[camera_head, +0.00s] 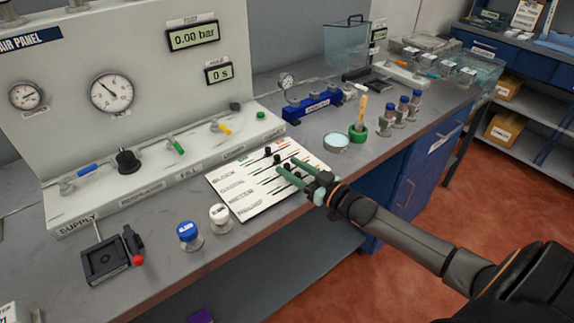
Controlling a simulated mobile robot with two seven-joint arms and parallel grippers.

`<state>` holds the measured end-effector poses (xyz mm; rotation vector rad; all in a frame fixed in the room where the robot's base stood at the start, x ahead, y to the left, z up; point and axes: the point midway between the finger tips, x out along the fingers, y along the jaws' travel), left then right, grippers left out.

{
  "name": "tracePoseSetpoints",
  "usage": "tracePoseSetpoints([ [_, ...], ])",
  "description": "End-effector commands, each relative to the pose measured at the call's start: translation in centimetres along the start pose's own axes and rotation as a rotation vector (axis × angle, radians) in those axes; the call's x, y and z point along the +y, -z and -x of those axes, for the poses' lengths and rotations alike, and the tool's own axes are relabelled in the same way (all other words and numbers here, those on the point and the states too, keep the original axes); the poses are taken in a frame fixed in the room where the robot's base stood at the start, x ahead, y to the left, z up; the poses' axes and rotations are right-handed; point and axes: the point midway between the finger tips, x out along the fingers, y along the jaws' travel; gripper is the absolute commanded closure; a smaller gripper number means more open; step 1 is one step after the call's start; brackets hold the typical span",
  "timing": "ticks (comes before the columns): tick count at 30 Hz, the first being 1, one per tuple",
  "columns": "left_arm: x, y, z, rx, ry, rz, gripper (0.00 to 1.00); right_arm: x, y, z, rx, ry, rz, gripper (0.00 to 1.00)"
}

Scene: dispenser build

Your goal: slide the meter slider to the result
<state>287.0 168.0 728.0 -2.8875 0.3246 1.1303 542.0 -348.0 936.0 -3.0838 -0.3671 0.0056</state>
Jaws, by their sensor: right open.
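A white slider board (228,171) lies on the bench, with several labelled rows and coloured lines. Black slider knobs show at its upper right, one at the top (267,151) and one just below it (277,160). The row labels are small; one of the lower ones seems to read METER (239,197). My right gripper (287,166) is open, its green fingers reaching over the board's right part from the right. Its fingertips are close to the lower knobs and partly hide them; I cannot tell whether they touch. My left gripper is out of view.
A blue-capped jar (189,236) and a white-capped jar (220,217) stand left of the board. A glass dish (336,142) and a green holder (357,133) stand behind the gripper. The valve panel (160,170) borders the board at the back.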

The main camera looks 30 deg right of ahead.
Motion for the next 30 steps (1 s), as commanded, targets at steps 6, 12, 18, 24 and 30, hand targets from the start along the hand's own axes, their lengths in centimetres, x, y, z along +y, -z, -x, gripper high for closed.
tracePoseSetpoints([
  [6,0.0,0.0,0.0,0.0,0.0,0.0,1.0,0.0,0.0,-1.7,0.0,-0.001,-0.002,0.47],
  [12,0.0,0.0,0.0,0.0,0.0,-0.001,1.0,0.0,-0.1,-2.0,-0.002,0.0,-0.001,0.47],
  [18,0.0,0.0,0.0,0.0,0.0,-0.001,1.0,0.0,-0.1,-2.0,-0.001,0.0,-0.001,0.5],
  [24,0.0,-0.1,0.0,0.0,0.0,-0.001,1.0,0.0,-0.1,-2.0,-0.001,0.0,-0.001,0.73],
  [30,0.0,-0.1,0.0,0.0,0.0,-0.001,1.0,0.0,-0.1,-2.0,-0.001,-0.001,-0.001,0.95],
])
